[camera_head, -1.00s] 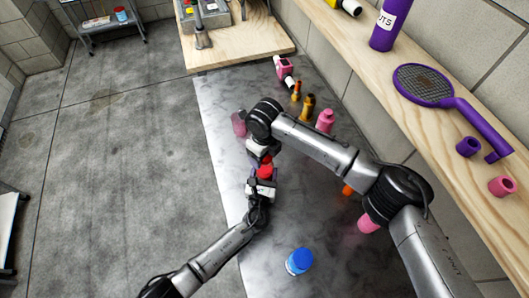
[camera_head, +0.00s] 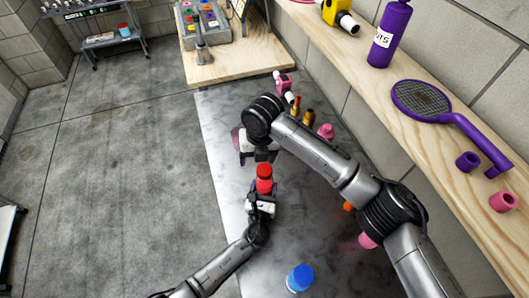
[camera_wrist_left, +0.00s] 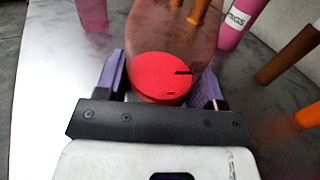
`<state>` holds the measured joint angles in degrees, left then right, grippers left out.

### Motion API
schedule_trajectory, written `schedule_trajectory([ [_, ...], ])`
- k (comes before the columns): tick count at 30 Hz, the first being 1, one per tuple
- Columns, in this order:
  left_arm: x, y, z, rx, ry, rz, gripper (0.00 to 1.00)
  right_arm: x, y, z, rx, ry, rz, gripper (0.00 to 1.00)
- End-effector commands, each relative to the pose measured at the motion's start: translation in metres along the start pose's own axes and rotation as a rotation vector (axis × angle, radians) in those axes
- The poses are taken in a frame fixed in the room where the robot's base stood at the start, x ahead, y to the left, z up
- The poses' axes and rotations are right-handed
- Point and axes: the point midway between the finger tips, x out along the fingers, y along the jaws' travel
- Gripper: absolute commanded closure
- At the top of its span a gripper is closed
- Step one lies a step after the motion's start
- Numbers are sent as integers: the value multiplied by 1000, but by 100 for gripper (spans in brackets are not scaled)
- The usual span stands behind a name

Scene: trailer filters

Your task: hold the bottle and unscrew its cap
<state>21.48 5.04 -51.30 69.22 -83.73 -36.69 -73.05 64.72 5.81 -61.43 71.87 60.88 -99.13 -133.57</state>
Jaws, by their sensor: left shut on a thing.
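My left gripper (camera_head: 262,192) is shut on the bottle, holding it upright over the metal table with the red cap (camera_head: 264,171) on top. The gripper hides most of the bottle. In the left wrist view the cap (camera_wrist_left: 160,77) shows as a red disc with a dark mark, between the purple finger pads. A blurred reddish shape lies behind it; I cannot tell whether it is bottle or reflection. My right gripper (camera_head: 258,152) is just beyond the cap, apart from it. Its fingertips are mostly hidden from the head camera, and I see nothing held in it.
A blue-capped bottle (camera_head: 300,278) stands at the table's near edge. Pink and orange bottles, one pink (camera_head: 326,131), stand at the right behind my right arm. A wooden shelf (camera_head: 420,125) with a purple racket (camera_head: 424,98) runs along the wall.

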Motion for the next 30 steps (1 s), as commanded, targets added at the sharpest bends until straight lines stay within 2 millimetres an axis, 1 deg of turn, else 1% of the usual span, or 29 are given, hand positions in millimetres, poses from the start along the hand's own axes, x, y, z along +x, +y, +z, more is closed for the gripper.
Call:
schedule_trajectory([
  [3, 0, 0, 0, 0, 1, -1, 100, -4, -1, 1, 244, -5, -5, 29],
  [12, 0, 0, 0, 0, 1, -1, 100, -11, -7, 3, 882, -22, -24, 29],
  [30, 0, 0, 0, 0, 1, -1, 100, -13, -17, 1, 2142, -97, -56, 29],
])
